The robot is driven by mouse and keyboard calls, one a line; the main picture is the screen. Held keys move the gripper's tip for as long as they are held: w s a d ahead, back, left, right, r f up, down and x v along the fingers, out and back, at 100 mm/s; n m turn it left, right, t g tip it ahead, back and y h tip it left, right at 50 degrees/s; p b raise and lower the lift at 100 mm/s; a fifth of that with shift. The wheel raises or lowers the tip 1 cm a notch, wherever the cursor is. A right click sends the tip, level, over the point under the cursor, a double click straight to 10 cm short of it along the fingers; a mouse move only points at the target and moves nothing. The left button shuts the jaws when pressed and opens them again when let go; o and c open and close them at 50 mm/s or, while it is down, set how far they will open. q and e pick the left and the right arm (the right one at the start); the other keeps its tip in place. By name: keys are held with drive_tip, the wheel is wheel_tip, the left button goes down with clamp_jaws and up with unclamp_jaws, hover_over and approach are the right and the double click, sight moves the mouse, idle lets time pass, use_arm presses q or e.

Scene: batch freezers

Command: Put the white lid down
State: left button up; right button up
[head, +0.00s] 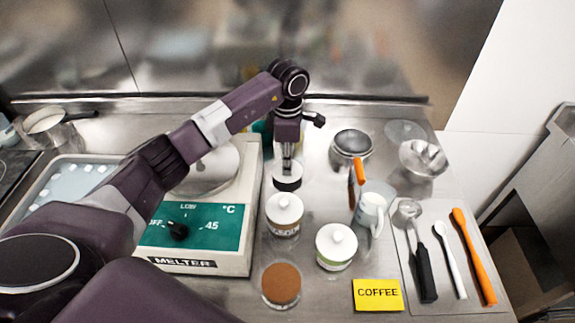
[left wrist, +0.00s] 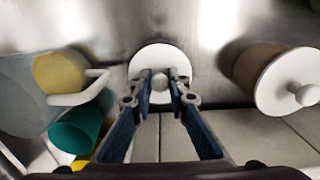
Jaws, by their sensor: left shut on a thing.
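The white lid (left wrist: 150,58) is a round disc with a small knob. My left gripper (left wrist: 160,82) is shut on the knob, and both fingertips touch it. In the head view the lid (head: 288,170) is under the downward-pointing left gripper (head: 287,160), to the right of the melter and behind the lidded jars. A dark band shows below the lid, and I cannot tell whether it touches the counter. My right gripper is not in view.
Two white-lidded jars (head: 284,212) (head: 336,246) stand in front, near an open glass of brown powder (head: 281,284). The melter (head: 205,262) is at left. A clear jug (head: 372,208), steel bowl (head: 423,158) and utensil mat (head: 440,240) are at right.

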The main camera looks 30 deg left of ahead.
use_arm(q)
drive_tip(key=shift+f, duration=0.9)
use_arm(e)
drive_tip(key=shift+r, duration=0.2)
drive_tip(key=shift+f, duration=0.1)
use_arm(q)
drive_tip(key=o, duration=0.6)
drive_tip(key=shift+f, duration=0.1)
drive_tip(key=shift+o, duration=1)
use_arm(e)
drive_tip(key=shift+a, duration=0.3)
